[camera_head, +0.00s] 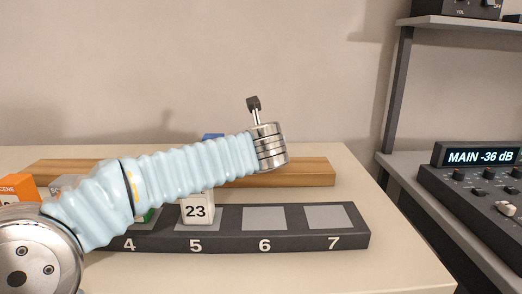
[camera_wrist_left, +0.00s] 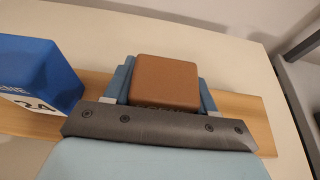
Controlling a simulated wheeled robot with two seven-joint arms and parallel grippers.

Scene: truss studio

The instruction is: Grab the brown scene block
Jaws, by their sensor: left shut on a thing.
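The brown scene block (camera_wrist_left: 166,80) sits between the light-blue fingers of my left gripper (camera_wrist_left: 165,92) in the left wrist view. The fingers press on its two sides, so the gripper is shut on it. The block is over the wooden rail (camera_wrist_left: 245,112); I cannot tell whether it rests on it. In the head view my left arm reaches in from the left across the table, and its fingers and the brown block are hidden. My right gripper is not in view.
A blue block (camera_wrist_left: 38,78) marked 24 stands left of the brown block. A dark numbered rack (camera_head: 300,240) holds a white 23 block (camera_head: 197,209) at slot 5; slots 6 and 7 are empty. An orange block (camera_head: 18,186) is at far left, a mixer (camera_head: 485,195) at right.

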